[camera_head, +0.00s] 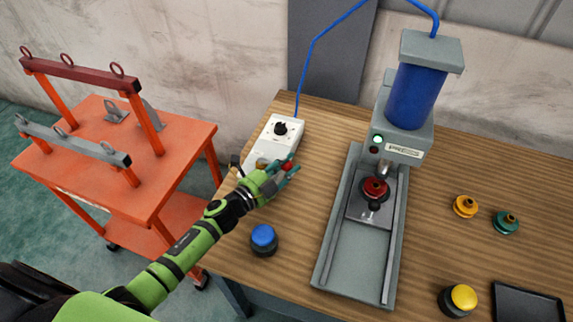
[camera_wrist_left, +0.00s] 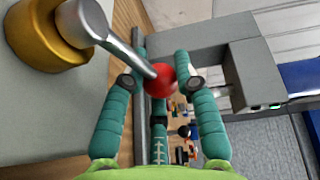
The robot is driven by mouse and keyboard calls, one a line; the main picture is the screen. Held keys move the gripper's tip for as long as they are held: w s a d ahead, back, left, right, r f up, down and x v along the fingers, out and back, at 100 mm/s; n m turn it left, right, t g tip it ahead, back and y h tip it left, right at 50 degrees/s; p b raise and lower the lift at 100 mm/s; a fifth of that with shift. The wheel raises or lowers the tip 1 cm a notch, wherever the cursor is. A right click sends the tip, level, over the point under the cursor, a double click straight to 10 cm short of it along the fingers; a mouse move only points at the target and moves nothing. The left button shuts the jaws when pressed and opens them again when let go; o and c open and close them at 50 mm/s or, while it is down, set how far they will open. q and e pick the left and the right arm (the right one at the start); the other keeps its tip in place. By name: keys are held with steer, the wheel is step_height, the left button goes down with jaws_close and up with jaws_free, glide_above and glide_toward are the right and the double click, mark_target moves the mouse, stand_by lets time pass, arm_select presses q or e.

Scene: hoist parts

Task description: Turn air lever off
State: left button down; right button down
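The air lever is a metal rod with a red ball end (camera_wrist_left: 161,80), fixed to a brass valve (camera_wrist_left: 38,35) on a white control box (camera_head: 277,130). In the head view the red ball (camera_head: 287,166) shows among the fingers of my left gripper (camera_head: 280,173), and the gripper partly hides the valve. In the left wrist view the green fingers of my left gripper (camera_wrist_left: 160,75) stand apart on both sides of the ball, with a third finger below. The ball lies close to the right finger; I cannot tell whether they touch. My right gripper is not in view.
A press (camera_head: 410,85) with a blue cylinder stands right of the box, joined to it by a blue hose (camera_head: 309,50). A blue button (camera_head: 264,238) is near the front edge and a yellow button (camera_head: 461,298) at right. An orange cart (camera_head: 150,170) stands left.

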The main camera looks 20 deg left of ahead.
arm_select(q)
steer(key=shift+s+a+f+m+g+h+b, duration=0.1)
steer(key=shift+s+m+g+h+b, duration=0.3)
steer(key=shift+m+g+h, duration=0.25)
steer(key=shift+s+a+f+m+g+h+b, duration=0.1)
steer(key=shift+s+m+g+h+b, duration=0.35)
steer(key=shift+m+h, duration=0.4)
steer(key=s+m+g+h+b, duration=0.1)
steer(key=m+g+h+b, duration=0.1)
steer(key=b, duration=0.1)
steer(key=s+a+m+g+h+b, duration=0.1)
steer(key=m+g+h+b, duration=0.1)
steer(key=g+b, duration=0.1)
steer(key=s+a+m+g+h+b, duration=0.1)
steer(key=m+g+h+b, duration=0.1)
steer(key=g+b, duration=0.1)
steer(key=shift+s+a+f+b, duration=0.15)
steer(key=shift+s+b, duration=0.1)
steer(key=shift+b, duration=0.65)
steer(key=shift+s+a+r+m+g+b, duration=0.1)
steer(key=shift+s+r+m+g+b, duration=0.05)
steer(key=shift+m+g+b, duration=0.35)
steer(key=shift+s+a+r+m+g+b, duration=0.1)
steer(key=shift+m+g+b, duration=0.25)
steer(key=shift+g, duration=0.25)
steer(key=c, duration=0.9)
jaws_free()
steer(key=shift+r, duration=0.1)
steer(key=shift+c, duration=0.2)
